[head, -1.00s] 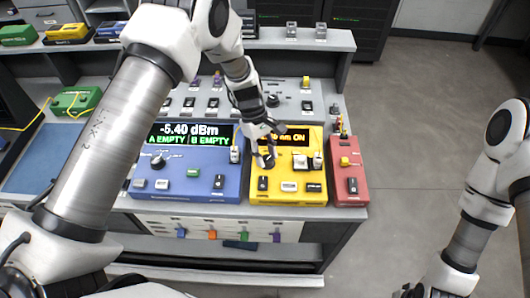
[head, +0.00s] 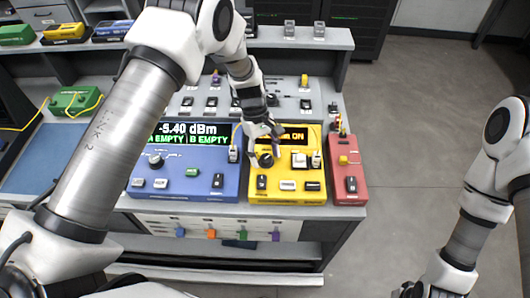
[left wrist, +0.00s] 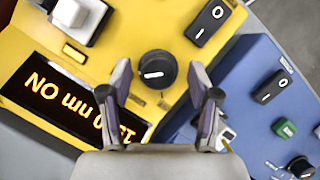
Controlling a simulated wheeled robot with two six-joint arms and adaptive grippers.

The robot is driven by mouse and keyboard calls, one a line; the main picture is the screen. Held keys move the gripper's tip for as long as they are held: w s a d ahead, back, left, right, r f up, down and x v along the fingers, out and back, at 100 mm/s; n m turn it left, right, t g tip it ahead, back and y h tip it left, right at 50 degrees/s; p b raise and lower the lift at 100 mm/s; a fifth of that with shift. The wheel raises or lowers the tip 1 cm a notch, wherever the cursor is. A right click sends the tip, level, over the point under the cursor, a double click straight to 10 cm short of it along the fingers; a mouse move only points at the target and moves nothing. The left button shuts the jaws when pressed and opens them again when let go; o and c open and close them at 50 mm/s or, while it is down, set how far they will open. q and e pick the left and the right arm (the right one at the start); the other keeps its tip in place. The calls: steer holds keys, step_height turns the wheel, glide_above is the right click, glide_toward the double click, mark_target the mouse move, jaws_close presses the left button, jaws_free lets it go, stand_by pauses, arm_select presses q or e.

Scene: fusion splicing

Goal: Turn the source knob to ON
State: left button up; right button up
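The source knob (head: 266,160) is a round black knob with a white pointer mark on the yellow source unit (head: 287,197). In the left wrist view the knob (left wrist: 157,70) shows whole, with its mark lying across it. The orange display (left wrist: 75,103) there reads "nm ON", its first digits partly covered by a finger. My left gripper (head: 262,143) is just above and behind the knob. In the left wrist view its fingers (left wrist: 162,85) are spread on either side of the knob, with nothing held. My right gripper (head: 412,290) is only partly visible at the bottom edge.
A blue meter (head: 184,187) showing "-5.40 dBm" stands at left, and a red unit (head: 347,190) stands at right. A white square part (head: 299,160) and a connector (head: 316,158) sit right of the knob. Grey panels with switches stand behind.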

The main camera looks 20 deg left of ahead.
arm_select(q)
steer(key=shift+r, duration=0.1)
steer(key=v, duration=1.2)
steer(key=shift+s, duration=0.1)
